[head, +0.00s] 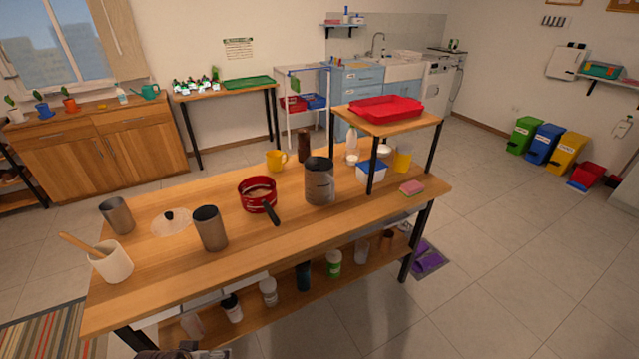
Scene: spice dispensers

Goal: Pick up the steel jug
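Several steel-looking vessels stand upright on the wooden table. A plain grey metal cylinder (117,216) is at the left. A second, taller metal cylinder (210,229) stands near the middle front. A larger grey jug-like vessel (319,182) stands right of the red pan. I cannot tell for certain which of these is the steel jug. A dark mechanical part, perhaps of my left gripper (188,349), just shows at the bottom edge, below and in front of the table. Its fingers cannot be made out. My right gripper is out of view.
A red pan (258,195), glass lid (171,221), white utensil crock (111,262), yellow mug (276,160) and sponge (411,188) share the table (300,245). A raised shelf with a red tray (385,109) stands at its right. Open floor lies to the right.

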